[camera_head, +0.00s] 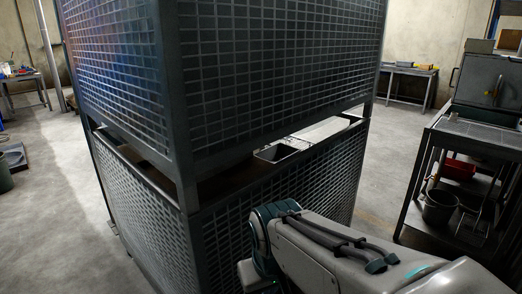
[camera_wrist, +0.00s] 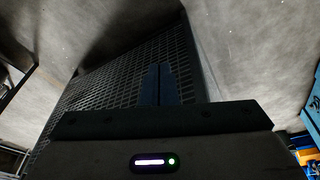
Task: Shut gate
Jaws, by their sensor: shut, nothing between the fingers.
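A tall dark metal mesh cage (camera_head: 270,75) fills the middle of the head view, with an upper and a lower mesh section and a gap between them. Which panel is the gate I cannot tell. In the wrist view a mesh panel (camera_wrist: 105,80) stretches away behind my gripper. My gripper (camera_wrist: 161,70) shows there with its two dark fingers together, empty, in front of the mesh near its right edge. Whether the fingers touch the mesh I cannot tell. In the head view my arm reaches in front of the cage's lower right side, and the gripper is hidden.
A metal shelf cart (camera_head: 450,150) with a red bin (camera_head: 458,169) and a dark bucket (camera_head: 438,207) stands at the right. A workbench (camera_head: 408,84) is at the back right, another table (camera_head: 22,80) at the far left.

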